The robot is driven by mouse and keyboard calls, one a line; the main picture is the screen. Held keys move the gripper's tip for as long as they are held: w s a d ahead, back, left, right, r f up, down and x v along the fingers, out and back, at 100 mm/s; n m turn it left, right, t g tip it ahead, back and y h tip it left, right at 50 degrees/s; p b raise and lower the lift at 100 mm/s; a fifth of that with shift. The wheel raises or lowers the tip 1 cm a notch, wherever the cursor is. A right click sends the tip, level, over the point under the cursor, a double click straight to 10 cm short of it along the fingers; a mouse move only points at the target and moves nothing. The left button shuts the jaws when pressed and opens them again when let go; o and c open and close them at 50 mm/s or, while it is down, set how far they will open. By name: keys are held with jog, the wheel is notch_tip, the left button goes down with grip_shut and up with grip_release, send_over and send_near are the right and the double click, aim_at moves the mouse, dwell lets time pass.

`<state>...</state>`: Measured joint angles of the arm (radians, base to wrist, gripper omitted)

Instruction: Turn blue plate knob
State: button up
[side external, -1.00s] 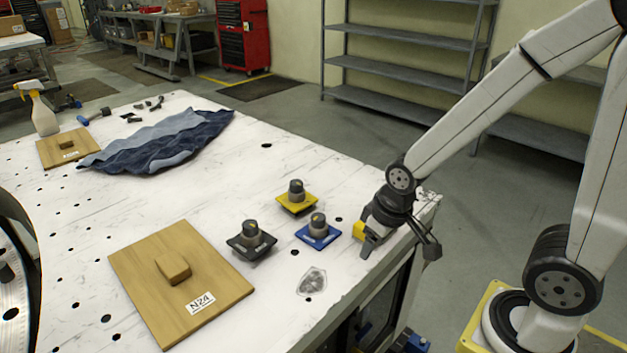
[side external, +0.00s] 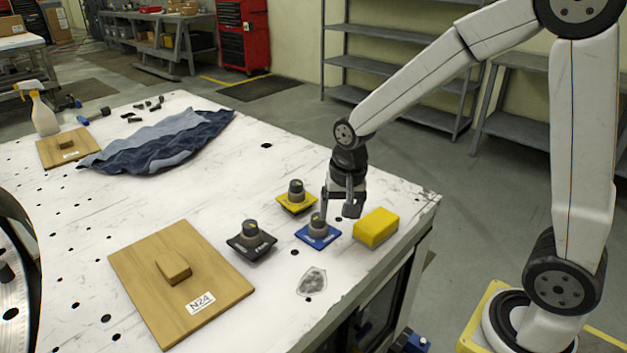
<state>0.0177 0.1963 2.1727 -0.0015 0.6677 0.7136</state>
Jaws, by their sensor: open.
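The blue plate (side external: 310,239) lies on the white table, with a dark grey knob (side external: 318,222) standing on it. My gripper (side external: 338,215) points down with its fingers apart, just above and to the right of the knob. One finger appears beside or behind the knob; I cannot tell whether it touches. The other finger is to the right, over the plate's right side. Nothing is held between the fingers.
A yellow plate with a knob (side external: 291,206) is close behind, and a black plate with a knob (side external: 243,246) is to the left. A yellow block (side external: 376,228) lies at the right. A wooden board (side external: 150,290) is in front left. A blue cloth (side external: 160,145) lies farther back.

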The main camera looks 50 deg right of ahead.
aim_at(318, 216)
jog(key=w+m, duration=0.2)
jog(key=w+r+m, duration=0.1)
jog(key=w+m, duration=0.1)
jog(key=w+r+m+g, duration=0.1)
jog(key=w+m, duration=0.1)
jog(key=shift+d+r, duration=0.1)
jog(key=shift+d, duration=0.25)
jog(key=shift+w+d+r+m, duration=0.1)
jog(key=shift+w+r+m, duration=0.25)
jog(key=shift+m, duration=0.55)
jog(key=shift+f, duration=0.2)
jog(key=shift+f, duration=3.8)
grip_shut()
